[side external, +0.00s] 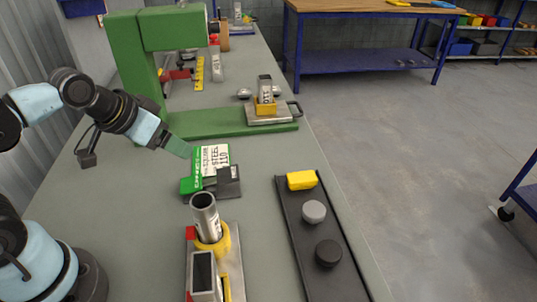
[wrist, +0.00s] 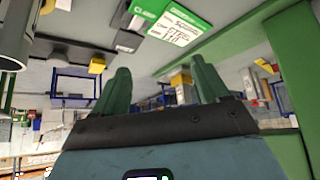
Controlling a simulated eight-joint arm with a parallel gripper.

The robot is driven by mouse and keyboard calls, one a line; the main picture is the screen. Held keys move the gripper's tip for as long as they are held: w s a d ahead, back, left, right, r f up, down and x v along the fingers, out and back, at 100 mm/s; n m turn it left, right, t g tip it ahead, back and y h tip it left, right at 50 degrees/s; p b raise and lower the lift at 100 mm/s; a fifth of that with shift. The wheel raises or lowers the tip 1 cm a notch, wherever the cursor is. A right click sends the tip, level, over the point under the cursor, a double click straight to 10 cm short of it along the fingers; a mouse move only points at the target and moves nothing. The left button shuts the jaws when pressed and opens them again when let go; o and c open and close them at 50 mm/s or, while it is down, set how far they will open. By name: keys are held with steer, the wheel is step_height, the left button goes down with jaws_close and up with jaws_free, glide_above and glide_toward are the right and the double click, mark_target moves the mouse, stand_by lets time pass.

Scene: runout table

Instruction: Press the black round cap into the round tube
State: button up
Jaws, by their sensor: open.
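The black round cap (side external: 328,253) lies flat on a long dark tray (side external: 303,243) at the right edge of the table. The round tube (side external: 206,215) stands slightly tilted in a yellow clamp, its open end up and empty. A metal tube end, probably the same one, shows at the top left of the wrist view (wrist: 14,38). My gripper (side external: 183,149) has green fingers and hangs behind and left of the tube, well away from the cap. In the wrist view its two fingers (wrist: 161,72) are spread with nothing between them.
A grey round cap (side external: 314,211) and a yellow block (side external: 301,180) share the tray. A square tube (side external: 203,272) is clamped in front of the round tube. A green-and-white label card (side external: 211,160) on a stand is near my gripper. A green press frame (side external: 135,65) rises behind.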

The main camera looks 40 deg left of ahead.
steer(key=shift+o, duration=0.5)
steer(key=w+d+r+n+g+h, duration=0.1)
steer(key=w+d+r+g, duration=0.15)
steer(key=d, duration=0.45)
steer(key=w+d+r+g, duration=0.1)
steer(key=w+d+r, duration=0.1)
steer(key=w+d, duration=0.35)
steer(key=n+g+y, duration=0.1)
steer(key=g, duration=0.3)
glide_toward(329, 251)
steer(key=f, duration=0.4)
steer(key=shift+w, duration=0.3)
steer(key=shift+s+f, duration=0.2)
steer(key=shift+f, duration=1.1)
steer(key=shift+s+f, duration=0.25)
steer(key=shift+f, duration=1.05)
